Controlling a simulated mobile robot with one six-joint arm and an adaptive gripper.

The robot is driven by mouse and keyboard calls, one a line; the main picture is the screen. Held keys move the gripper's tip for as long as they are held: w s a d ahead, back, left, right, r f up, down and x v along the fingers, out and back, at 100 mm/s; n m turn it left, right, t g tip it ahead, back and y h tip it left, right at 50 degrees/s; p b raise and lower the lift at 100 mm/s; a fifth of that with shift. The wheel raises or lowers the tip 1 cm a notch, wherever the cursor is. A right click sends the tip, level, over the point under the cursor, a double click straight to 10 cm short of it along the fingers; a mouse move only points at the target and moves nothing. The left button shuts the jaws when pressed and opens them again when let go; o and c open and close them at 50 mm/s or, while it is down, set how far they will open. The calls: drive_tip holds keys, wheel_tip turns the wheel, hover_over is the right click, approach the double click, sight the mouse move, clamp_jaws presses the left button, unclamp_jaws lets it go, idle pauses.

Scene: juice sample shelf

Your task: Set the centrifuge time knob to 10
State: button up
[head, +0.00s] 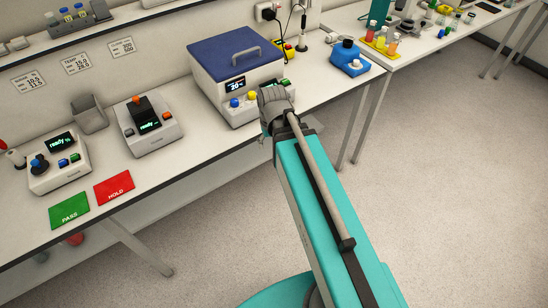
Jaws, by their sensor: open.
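The machine with the blue lid (222,47) and grey handle looks like the centrifuge; its white front (215,92) faces the bench edge. It has a small display (235,84) that seems to read 20. Below the display are a blue round control (234,102) and a yellow one (252,96). I cannot tell which control is the time knob. My grey wrist is in front of the machine's right front part and hides some of it. My gripper's fingers are hidden behind the wrist, so contact with any control cannot be seen.
Green PASS (69,210) and red HOLD (115,187) mats lie in front. A blue device (349,57) stands right. The floor right of my arm is clear.

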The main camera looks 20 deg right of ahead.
drive_tip(key=s, duration=0.1)
drive_tip(key=s+f, duration=0.1)
drive_tip(key=s+b, duration=0.1)
drive_tip(key=shift+s+a+f+g, duration=0.15)
drive_tip(key=shift+s+f+g, duration=0.15)
idle(1.8)
